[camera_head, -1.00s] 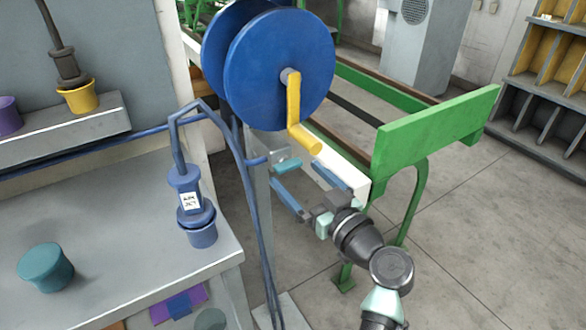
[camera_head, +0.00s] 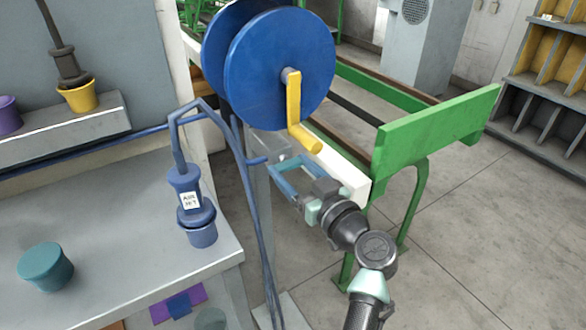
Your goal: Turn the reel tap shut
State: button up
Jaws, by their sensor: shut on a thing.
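The reel tap (camera_head: 281,157) sits on the grey post just below the blue hose reel (camera_head: 280,70). Its teal lever handle is now mostly hidden by my fingers. My gripper (camera_head: 283,165) reaches in from the lower right, with its two blue fingers at the tap. It is shut on the tap handle. The exact angle of the handle is hard to make out.
The yellow reel crank (camera_head: 296,115) hangs just above my gripper. A green-ended bench (camera_head: 435,130) stands close on the right. A blue air-jet tool (camera_head: 187,195) sits in a cup on the grey worktop (camera_head: 110,225) at left. Floor at right is clear.

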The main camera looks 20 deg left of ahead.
jog(key=shift+c, duration=0.4)
jog(key=shift+m, duration=0.4)
jog(key=m, duration=0.8)
jog(key=shift+p, duration=0.3)
jog(key=m+p, duration=0.1)
jog(key=m, duration=0.3)
jog(key=shift+m+p, duration=0.4)
jog(key=m+p, duration=0.2)
jog(key=m, duration=0.2)
jog(key=shift+m, duration=0.3)
